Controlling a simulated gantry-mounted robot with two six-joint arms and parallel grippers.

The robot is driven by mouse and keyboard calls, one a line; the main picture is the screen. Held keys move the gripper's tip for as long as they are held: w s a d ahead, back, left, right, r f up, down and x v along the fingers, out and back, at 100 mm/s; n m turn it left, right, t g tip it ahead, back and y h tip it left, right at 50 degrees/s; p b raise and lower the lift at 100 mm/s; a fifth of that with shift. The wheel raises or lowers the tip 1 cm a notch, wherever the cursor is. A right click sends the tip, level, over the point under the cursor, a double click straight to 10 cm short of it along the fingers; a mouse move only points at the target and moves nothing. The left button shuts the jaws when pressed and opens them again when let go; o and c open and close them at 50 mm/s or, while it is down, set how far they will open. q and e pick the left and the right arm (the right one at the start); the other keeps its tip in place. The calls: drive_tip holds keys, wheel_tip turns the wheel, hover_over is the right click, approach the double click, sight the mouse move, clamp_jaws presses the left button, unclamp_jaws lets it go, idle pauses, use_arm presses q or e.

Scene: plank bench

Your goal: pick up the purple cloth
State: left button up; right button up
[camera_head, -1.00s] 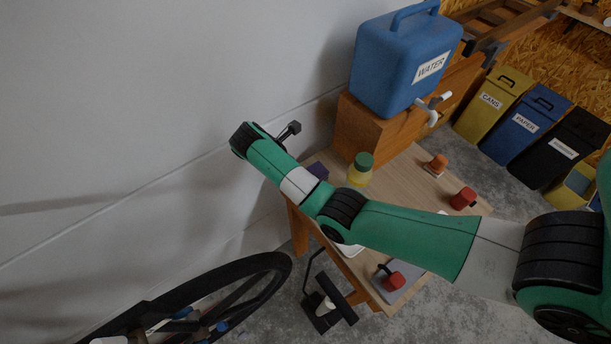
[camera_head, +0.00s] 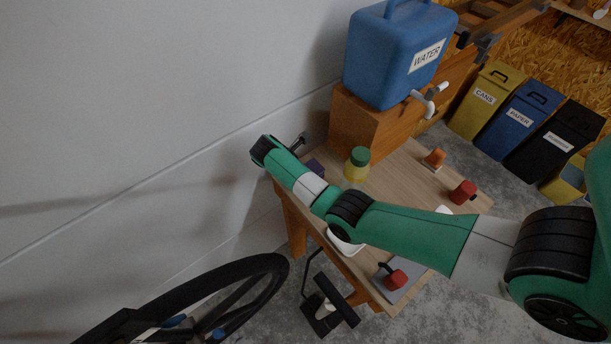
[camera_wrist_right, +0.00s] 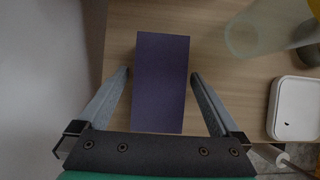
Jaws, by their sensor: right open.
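The purple cloth (camera_wrist_right: 160,85) is a neat rectangular, folded-looking block on the wooden bench. In the head view only a small part of it (camera_head: 316,167) shows, just beyond my right arm. My right gripper (camera_wrist_right: 160,74) is open, with one finger on each side of the cloth in the wrist view. Gaps show between both fingers and the cloth. Whether the fingertips are down at its height is hard to tell. In the head view the right gripper (camera_head: 301,141) is partly hidden by its own wrist. My left gripper is not in view.
A yellow bottle with a green cap (camera_head: 357,165) stands right of the cloth, near a wooden box (camera_head: 365,130) bearing a blue water container (camera_head: 395,55). A white dish (camera_wrist_right: 296,108), orange item (camera_head: 434,159) and red item (camera_head: 463,192) are also on the bench. A wall is left.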

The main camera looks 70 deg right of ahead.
drive_tip(key=shift+f, duration=0.25)
drive_tip(key=shift+c, duration=0.2)
drive_tip(key=c, duration=1.2)
